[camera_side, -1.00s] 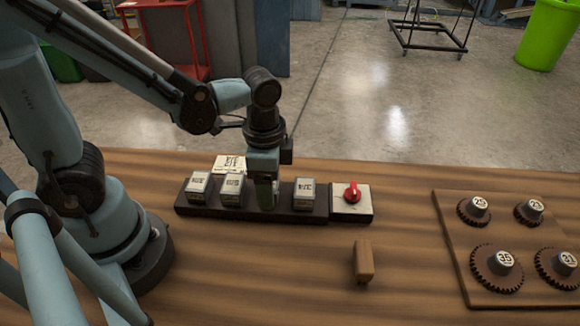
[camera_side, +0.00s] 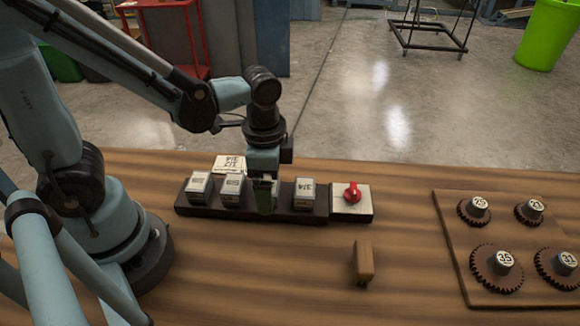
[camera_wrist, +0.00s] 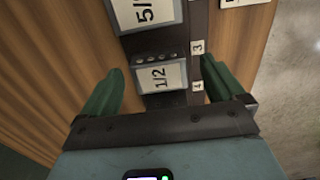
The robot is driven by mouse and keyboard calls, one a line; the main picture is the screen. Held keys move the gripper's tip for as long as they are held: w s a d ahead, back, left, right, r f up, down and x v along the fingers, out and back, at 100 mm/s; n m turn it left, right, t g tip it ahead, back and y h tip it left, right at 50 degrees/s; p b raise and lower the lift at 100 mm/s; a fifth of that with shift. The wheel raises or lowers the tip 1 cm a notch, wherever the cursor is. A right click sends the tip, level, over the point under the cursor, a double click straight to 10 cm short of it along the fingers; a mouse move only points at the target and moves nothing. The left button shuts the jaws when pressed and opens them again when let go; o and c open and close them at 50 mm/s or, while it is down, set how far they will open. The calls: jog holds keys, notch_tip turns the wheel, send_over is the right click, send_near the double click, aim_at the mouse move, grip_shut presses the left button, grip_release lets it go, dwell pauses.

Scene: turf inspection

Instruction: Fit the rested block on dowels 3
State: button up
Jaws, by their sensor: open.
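The dark dowel strip (camera_side: 285,213) lies on the wooden table with white-topped blocks in a row: two on the left (camera_side: 198,186) (camera_side: 232,189) and one at the right end (camera_side: 305,193). My gripper (camera_side: 265,205) is low over the place between them, its green fingers open. In the wrist view a block marked 1/2 (camera_wrist: 162,77) shows between the fingers (camera_wrist: 160,72), apart from both. A row of small round studs (camera_wrist: 155,57) shows at its upper edge. Labels 3 (camera_wrist: 197,47) and 4 (camera_wrist: 198,87) are beside it. How deep this block sits I cannot tell.
A red rotary switch on a white plate (camera_side: 346,205) adjoins the strip's right end. A small wooden block (camera_side: 363,262) stands in front. A board with several gears (camera_side: 470,296) lies at right. A white card (camera_side: 228,163) is behind the strip.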

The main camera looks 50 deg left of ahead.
notch_tip(320, 180, up, 11)
jog(key=shift+r, duration=0.15)
dwell(0.5)
jog(key=w+a+f+n+t, duration=0.1)
jog(key=w+a+n+t, duration=0.1)
jog(key=a+n+t, duration=0.4)
jog(key=n+t, duration=0.1)
jog(key=n, duration=0.2)
jog(key=shift+a+f, duration=0.15)
jog(key=shift+f, duration=0.05)
jog(key=shift+c, duration=0.2)
dwell(1.1)
